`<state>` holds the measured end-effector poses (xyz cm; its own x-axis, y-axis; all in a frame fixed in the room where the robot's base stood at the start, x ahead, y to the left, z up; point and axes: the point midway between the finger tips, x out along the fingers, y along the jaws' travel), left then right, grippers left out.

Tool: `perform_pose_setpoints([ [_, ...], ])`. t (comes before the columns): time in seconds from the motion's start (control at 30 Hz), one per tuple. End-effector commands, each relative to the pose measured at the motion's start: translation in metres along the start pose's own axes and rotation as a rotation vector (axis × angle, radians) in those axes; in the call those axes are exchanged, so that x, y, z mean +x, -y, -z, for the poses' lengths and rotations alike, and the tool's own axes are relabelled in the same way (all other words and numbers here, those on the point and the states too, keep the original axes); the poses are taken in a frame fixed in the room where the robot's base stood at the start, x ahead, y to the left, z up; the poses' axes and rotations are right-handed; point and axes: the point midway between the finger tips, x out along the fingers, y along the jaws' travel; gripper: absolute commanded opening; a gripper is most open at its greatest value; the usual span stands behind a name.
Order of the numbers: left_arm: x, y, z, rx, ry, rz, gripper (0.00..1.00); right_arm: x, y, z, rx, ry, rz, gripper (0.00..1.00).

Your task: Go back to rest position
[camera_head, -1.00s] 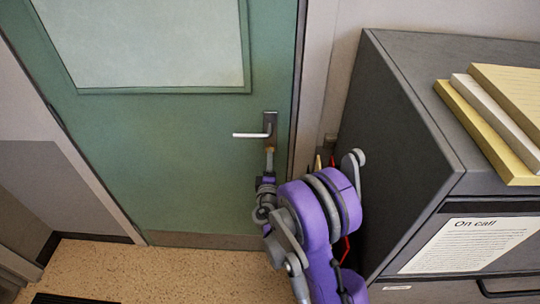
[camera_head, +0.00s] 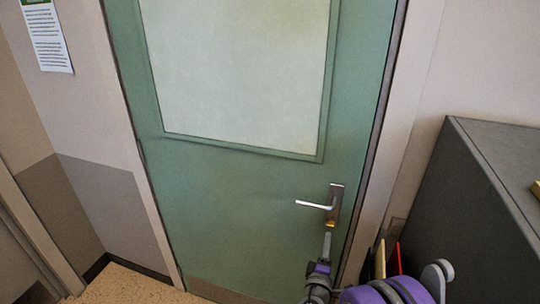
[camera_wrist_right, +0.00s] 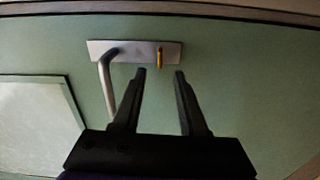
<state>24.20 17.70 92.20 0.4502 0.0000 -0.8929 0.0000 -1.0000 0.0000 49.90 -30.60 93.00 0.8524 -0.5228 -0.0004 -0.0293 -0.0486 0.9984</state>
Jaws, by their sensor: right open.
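The green door (camera_head: 235,185) fills the middle of the head view and looks closed. Its silver lever handle (camera_head: 316,205) sits on a plate near the right edge. A small brass-coloured key or turn piece (camera_wrist_right: 159,58) shows on the plate in the right wrist view. My right gripper (camera_wrist_right: 160,73) is open and empty, its fingertips pointing at the plate on either side of this piece's line. In the head view the gripper (camera_head: 327,240) is seen edge-on, just below the handle plate. I cannot tell whether it touches. My left gripper is out of view.
A dark grey cabinet (camera_head: 475,215) stands close to the right of my right arm. Upright red and yellow items (camera_head: 389,260) are between arm and cabinet. A notice (camera_head: 47,38) hangs on the left wall. Speckled floor (camera_head: 125,288) shows clear at lower left.

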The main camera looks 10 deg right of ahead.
Motion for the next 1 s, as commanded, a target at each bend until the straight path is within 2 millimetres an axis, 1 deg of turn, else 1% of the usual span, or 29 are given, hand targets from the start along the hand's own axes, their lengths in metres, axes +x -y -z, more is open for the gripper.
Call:
perform_pose_setpoints([
  [0.13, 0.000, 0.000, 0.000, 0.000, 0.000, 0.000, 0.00, -0.003, -0.007, -0.006, 0.047, 0.026, 0.027, 0.42],
  [0.27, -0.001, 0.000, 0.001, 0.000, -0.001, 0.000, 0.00, -0.014, -0.020, -0.020, 0.170, 0.096, 0.112, 0.42],
  [0.37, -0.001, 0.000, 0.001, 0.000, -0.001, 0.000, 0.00, -0.032, -0.026, -0.034, 0.295, 0.168, 0.212, 0.42],
  [0.47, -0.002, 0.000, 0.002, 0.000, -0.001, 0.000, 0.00, -0.056, -0.027, -0.044, 0.418, 0.237, 0.325, 0.42],
  [0.57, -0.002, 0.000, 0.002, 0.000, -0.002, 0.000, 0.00, -0.087, -0.024, -0.051, 0.536, 0.300, 0.450, 0.42],
  [0.67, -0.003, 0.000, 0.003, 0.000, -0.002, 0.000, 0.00, -0.123, -0.018, -0.054, 0.648, 0.356, 0.584, 0.42],
  [0.7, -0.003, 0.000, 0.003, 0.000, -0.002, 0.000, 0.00, -0.139, -0.015, -0.054, 0.693, 0.375, 0.641, 0.42],
  [0.77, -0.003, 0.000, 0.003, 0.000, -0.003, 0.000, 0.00, -0.164, -0.011, -0.052, 0.757, 0.401, 0.728, 0.42],
  [0.8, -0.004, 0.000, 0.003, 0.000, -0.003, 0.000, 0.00, -0.181, -0.008, -0.050, 0.798, 0.416, 0.786, 0.42],
  [0.87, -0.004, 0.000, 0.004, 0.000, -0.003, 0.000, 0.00, -0.205, -0.005, -0.045, 0.854, 0.434, 0.870, 0.42],
  [0.9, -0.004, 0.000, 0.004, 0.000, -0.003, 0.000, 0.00, -0.221, -0.003, -0.042, 0.888, 0.442, 0.922, 0.42],
  [1.0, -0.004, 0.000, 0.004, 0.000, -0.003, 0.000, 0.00, -0.253, 0.000, -0.034, 0.957, 0.455, 1.032, 0.42],
])
